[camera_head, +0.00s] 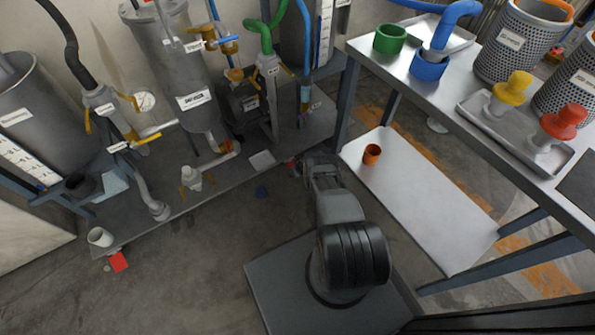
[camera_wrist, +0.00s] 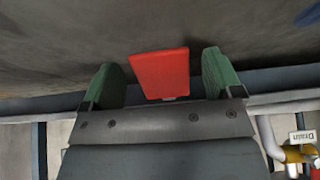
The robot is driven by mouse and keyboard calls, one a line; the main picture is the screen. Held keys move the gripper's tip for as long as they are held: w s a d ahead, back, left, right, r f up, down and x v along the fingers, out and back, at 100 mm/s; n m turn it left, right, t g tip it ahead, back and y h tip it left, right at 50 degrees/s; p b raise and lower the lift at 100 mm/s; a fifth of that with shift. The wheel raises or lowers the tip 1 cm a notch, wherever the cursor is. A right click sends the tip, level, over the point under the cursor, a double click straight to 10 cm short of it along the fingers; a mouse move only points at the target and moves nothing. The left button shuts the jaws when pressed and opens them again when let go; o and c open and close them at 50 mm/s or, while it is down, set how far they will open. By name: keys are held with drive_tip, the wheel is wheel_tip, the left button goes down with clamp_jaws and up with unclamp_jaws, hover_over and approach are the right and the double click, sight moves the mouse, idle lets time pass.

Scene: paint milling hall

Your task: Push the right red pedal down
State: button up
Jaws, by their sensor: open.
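One red pedal (camera_head: 119,261) is low at the front edge of the left end of the equipment platform in the head view. A second red patch (camera_head: 292,164), probably the right red pedal, shows just left of the end of my arm, mostly hidden by it. In the wrist view a flat red pedal (camera_wrist: 160,75) sits between and apparently beyond the two green fingers of my gripper (camera_wrist: 160,62). The fingers are spread apart with nothing held. I cannot tell whether they touch the pedal.
The equipment platform (camera_head: 215,182) carries tanks, hoses and valves. A steel table (camera_head: 440,93) with a lower shelf (camera_head: 415,205) stands right of my arm, with an orange cup (camera_head: 372,154) on the shelf. A "Drain" label (camera_wrist: 303,136) shows in the wrist view.

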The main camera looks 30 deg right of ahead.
drive_tip(key=shift+r, duration=0.15)
drive_tip(key=p+v, duration=1.3)
drive_tip(key=p, duration=0.4)
drive_tip(key=shift+s+r+p, duration=0.15)
drive_tip(key=shift+r+p, duration=0.05)
drive_tip(key=shift+p, duration=0.2)
